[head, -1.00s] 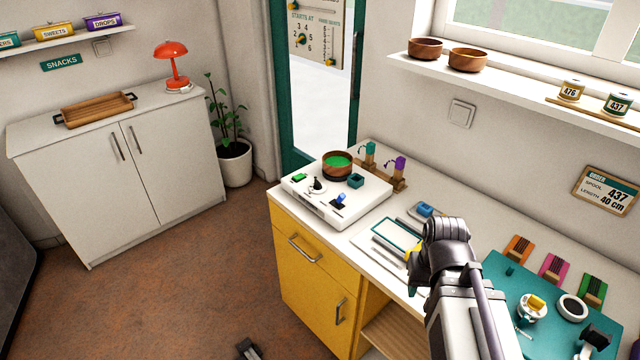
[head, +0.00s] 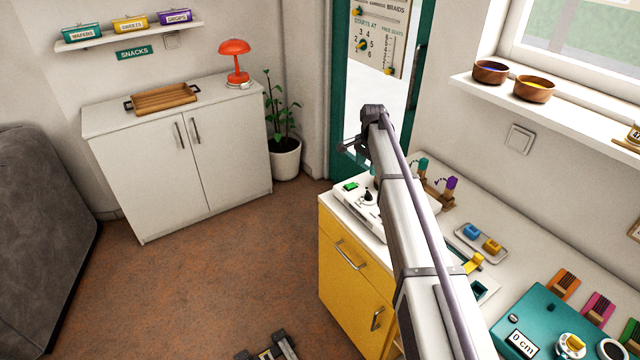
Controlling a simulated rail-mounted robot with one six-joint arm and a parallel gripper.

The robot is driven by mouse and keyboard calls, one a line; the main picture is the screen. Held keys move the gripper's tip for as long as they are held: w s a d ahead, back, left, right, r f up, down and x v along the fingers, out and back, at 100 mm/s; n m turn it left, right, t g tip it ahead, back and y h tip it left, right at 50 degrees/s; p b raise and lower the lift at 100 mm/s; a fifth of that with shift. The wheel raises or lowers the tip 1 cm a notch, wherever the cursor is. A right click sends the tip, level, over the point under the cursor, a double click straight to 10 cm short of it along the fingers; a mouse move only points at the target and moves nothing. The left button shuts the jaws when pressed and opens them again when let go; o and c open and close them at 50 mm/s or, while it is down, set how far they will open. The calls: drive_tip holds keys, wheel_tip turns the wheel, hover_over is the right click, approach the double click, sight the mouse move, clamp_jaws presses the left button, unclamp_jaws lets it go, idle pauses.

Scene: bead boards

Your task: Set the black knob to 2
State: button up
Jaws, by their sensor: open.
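The black knob (head: 368,196) stands on top of the white box (head: 347,198) at the far left end of the worktop. Its pointer and any numbers around it are too small to read. A green button (head: 351,186) is to its left on the same box. My gripper (head: 347,146) is above and beyond the box, in front of the door side, with its fingers pointing left. My arm hides the right part of the box.
Teal and purple pieces (head: 449,184) stand behind the box. A white cabinet (head: 180,160) stands left. A board with a numbered dial (head: 362,45) hangs on the door.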

sight(369, 193)
drive_tip(key=shift+m, duration=0.9)
drive_tip(key=f+b, duration=0.3)
drive_tip(key=s+d+f+b, duration=0.1)
drive_tip(key=f+b, duration=0.7)
drive_tip(key=shift+s+d, duration=0.15)
drive_tip(key=shift+s, duration=0.05)
drive_tip(key=shift+r, duration=0.1)
drive_tip(key=shift+r, duration=0.1)
drive_tip(key=shift+c, duration=0.2)
drive_tip(key=c, duration=0.9)
